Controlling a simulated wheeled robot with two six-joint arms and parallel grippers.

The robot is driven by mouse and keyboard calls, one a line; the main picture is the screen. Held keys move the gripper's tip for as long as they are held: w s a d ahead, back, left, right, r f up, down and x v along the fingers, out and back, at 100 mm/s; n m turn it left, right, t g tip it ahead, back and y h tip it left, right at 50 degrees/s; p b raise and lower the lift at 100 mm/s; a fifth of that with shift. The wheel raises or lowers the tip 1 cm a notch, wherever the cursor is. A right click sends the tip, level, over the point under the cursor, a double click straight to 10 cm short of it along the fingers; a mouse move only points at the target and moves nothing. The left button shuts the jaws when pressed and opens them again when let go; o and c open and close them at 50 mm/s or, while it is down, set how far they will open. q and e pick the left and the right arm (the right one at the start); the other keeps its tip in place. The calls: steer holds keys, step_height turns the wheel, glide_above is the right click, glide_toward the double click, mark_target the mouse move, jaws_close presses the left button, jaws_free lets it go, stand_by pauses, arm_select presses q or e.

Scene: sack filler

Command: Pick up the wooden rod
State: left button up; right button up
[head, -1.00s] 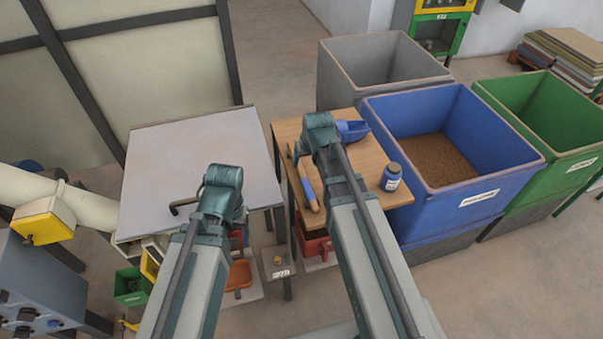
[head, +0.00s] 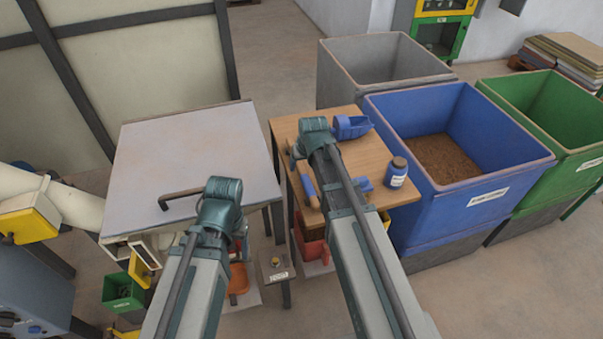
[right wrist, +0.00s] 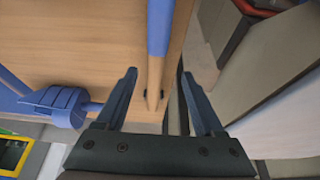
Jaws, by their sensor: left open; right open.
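The wooden rod (head: 308,187) lies along the left side of the small wooden table, left of my right arm. It has a blue section and a bare wooden end. In the right wrist view the rod (right wrist: 154,82) runs between the two fingers of my right gripper (right wrist: 160,92) in the picture. That gripper is open, with a gap on each side of the rod; its exact height over the rod is unclear. In the head view my right arm hides its jaws. My left arm (head: 218,205) reaches over the front of the grey table, and its jaws are hidden beneath it.
The wooden table (head: 375,150) also carries a blue scoop (head: 352,127), a blue jar (head: 396,173) and a blue tool (right wrist: 62,104). A blue bin (head: 480,170) of brown grain stands right of it. The grey table (head: 195,150) with a dark handle (head: 180,196) stands left.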

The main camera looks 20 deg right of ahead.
mark_target(303, 171)
steer(key=b+x, duration=0.2)
steer(key=x, duration=0.1)
steer(key=b+x, duration=0.2)
steer(key=shift+s+d, duration=0.15)
steer(key=shift+d, duration=0.15)
jaws_close()
